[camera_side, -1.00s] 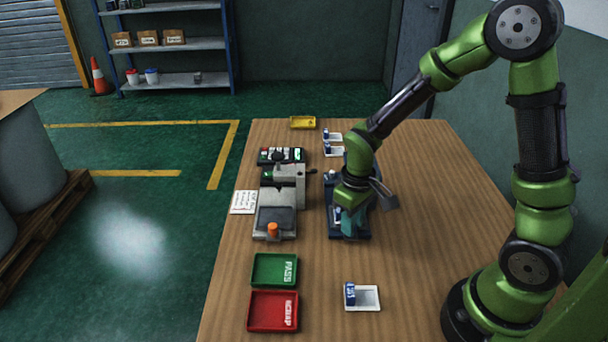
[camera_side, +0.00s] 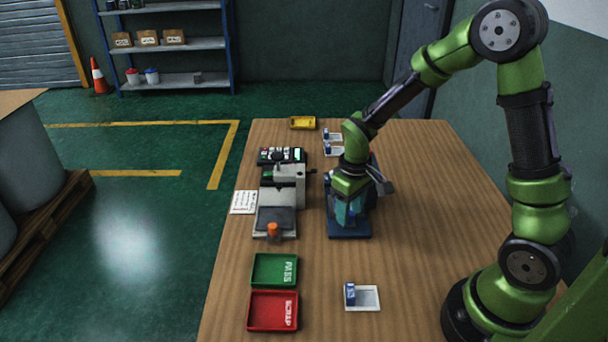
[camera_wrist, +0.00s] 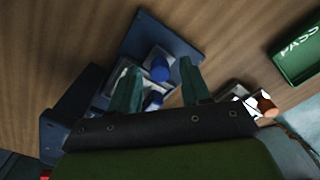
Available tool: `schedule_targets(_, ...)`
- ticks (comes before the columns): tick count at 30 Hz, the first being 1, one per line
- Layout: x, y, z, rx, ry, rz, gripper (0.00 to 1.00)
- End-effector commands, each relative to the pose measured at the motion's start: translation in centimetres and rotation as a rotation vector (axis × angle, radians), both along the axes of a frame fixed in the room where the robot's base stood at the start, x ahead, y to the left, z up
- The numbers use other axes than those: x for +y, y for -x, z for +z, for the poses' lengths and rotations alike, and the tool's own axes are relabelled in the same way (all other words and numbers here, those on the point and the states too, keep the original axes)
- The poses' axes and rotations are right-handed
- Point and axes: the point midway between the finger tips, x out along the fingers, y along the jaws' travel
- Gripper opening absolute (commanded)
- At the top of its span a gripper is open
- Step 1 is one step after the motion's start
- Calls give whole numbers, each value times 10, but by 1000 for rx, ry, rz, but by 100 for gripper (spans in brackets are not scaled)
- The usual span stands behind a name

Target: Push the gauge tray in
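The gauge (camera_side: 288,185) is a pale grey machine on the left half of the table. Its tray (camera_side: 275,217), a dark grey plate on a light base, extends at its near side with an orange knob (camera_side: 272,231) at the near end. The orange knob also shows at the right of the wrist view (camera_wrist: 266,104). My gripper (camera_side: 347,214) is to the right of the gauge, apart from it, over a dark blue stand (camera_side: 349,231). In the wrist view my gripper's teal fingers (camera_wrist: 159,65) are spread, with white and blue parts visible between and below them. It seems to hold nothing.
A green PASS tray (camera_side: 274,270) and a red SCRAP tray (camera_side: 273,310) lie near the table's front left. A white holder with a blue part (camera_side: 363,298) lies to their right. A button panel (camera_side: 281,155) stands behind the gauge.

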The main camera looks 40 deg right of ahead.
Motion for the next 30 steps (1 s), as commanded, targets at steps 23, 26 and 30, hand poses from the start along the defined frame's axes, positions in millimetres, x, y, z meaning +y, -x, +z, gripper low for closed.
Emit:
schedule_targets(23, 0, 0, 89, -6, 1, 0, 48)
schedule_targets(26, 0, 0, 113, -5, 1, 0, 48)
schedule_targets(30, 0, 0, 141, -3, 0, -1, 48)
